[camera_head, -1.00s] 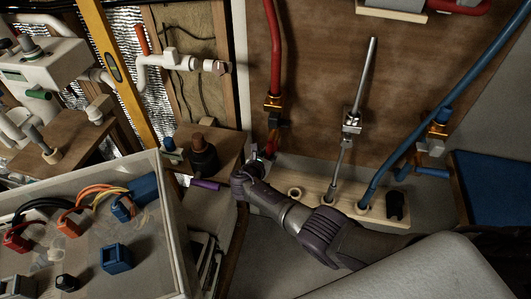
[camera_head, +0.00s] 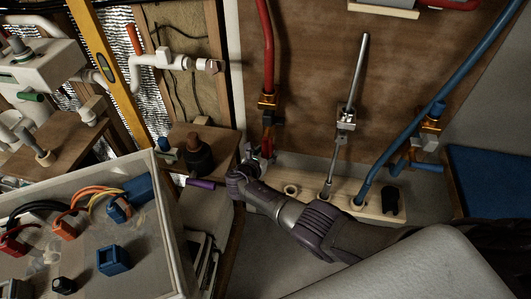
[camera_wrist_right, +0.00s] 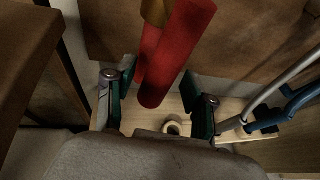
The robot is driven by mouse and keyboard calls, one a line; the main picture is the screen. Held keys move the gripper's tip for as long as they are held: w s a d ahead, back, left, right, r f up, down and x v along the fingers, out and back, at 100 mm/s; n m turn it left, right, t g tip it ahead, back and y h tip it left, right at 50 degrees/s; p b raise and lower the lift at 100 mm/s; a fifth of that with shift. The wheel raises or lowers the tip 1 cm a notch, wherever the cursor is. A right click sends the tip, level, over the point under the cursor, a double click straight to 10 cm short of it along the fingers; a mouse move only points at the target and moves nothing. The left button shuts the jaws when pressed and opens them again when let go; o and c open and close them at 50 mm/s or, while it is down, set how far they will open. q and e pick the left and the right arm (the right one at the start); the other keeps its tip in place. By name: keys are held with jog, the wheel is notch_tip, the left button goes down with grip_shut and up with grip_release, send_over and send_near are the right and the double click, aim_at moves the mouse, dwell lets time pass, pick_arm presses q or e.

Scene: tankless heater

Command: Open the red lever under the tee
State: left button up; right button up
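The red pipe (camera_head: 267,50) runs down the brown panel to a brass tee (camera_head: 268,101). A dark red part, seemingly the lever (camera_head: 267,143), hangs below the tee, partly hidden by my right gripper (camera_head: 262,158). In the right wrist view, a thick red cylinder (camera_wrist_right: 179,50) hangs in front of the fingers, with a second red piece behind it. My right gripper (camera_wrist_right: 157,104) is open there, one finger on each side of the red cylinder's lower end. I cannot tell whether either finger touches it. My left gripper is not in view.
A wooden block with holes (camera_head: 311,180) stands below the panel, holding a grey tube and a blue pipe (camera_head: 405,119). A clear-topped box with wires (camera_head: 150,229) is at the lower left. A small wooden shelf (camera_head: 225,141) with a dark knob is left of my gripper.

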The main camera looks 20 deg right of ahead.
jog(key=shift+a, duration=0.1)
jog(key=shift+s+a+r, duration=0.2)
jog(key=shift+s+a, duration=0.05)
jog(key=shift+a, duration=0.1)
jog(key=v, duration=1.1)
jog(key=shift+d, duration=0.1)
jog(key=s+d+f+m+g+y, duration=0.1)
jog(key=s+f+m+g+y, duration=0.25)
jog(key=s+f, duration=0.75)
jog(key=s+d+f+m+g+y, duration=0.15)
jog(key=s+f+m, duration=0.4)
jog(key=f, duration=0.95)
jog(key=s+d+f+m+g+y, duration=0.1)
jog(key=s+f+m, duration=0.3)
jog(key=s, duration=0.7)
jog(key=s+d+f+m+g+y, duration=0.1)
jog(key=s+f+m, duration=0.3)
jog(key=s, duration=0.7)
jog(key=s+d+f+m+g+y, duration=0.1)
jog(key=s+d+f+m+y, duration=0.1)
jog(key=s+f+m, duration=0.2)
jog(key=s+m, duration=0.3)
jog(key=s, duration=0.4)
jog(key=shift+m+y, duration=0.4)
